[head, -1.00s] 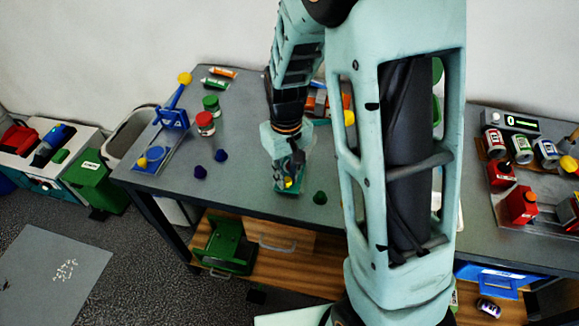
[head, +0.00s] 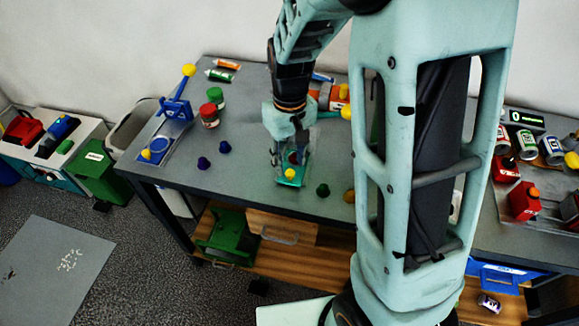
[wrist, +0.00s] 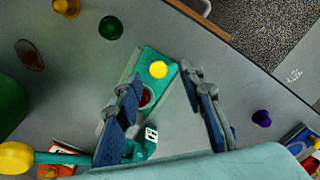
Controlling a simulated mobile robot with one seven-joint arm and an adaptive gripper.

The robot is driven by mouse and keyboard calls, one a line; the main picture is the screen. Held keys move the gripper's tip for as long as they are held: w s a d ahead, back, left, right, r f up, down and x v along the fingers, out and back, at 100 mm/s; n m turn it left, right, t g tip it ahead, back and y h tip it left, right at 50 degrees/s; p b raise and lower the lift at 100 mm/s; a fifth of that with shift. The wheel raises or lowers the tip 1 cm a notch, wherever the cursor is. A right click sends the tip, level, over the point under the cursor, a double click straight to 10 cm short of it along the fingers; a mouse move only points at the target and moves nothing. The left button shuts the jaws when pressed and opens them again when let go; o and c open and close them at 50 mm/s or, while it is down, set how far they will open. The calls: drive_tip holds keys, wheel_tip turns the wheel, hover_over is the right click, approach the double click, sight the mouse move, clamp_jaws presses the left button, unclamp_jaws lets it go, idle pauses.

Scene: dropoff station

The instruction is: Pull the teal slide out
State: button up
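The teal slide (head: 292,182) lies on the grey table near its front edge, with a yellow knob (head: 290,174) on it. In the wrist view the teal slide (wrist: 150,58) shows between and beyond my fingers, with its yellow knob (wrist: 158,69) near the outer end. A teal block with a white label (wrist: 150,140) stands at its inner end, and a reddish round spot lies between. My gripper (wrist: 160,76) is open, its two blue-grey fingers spread with a clear gap and nothing held. In the head view my gripper (head: 293,150) is above the slide; whether it touches is unclear.
A green knob (head: 322,190) and a yellow knob (head: 348,196) stand right of the slide. Below the front edge is a wooden drawer (head: 283,230). My arm hides the table's middle right.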

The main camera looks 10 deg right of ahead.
wheel_tip(320, 180, up, 8)
drive_tip(key=shift+r, duration=0.2)
idle(0.4)
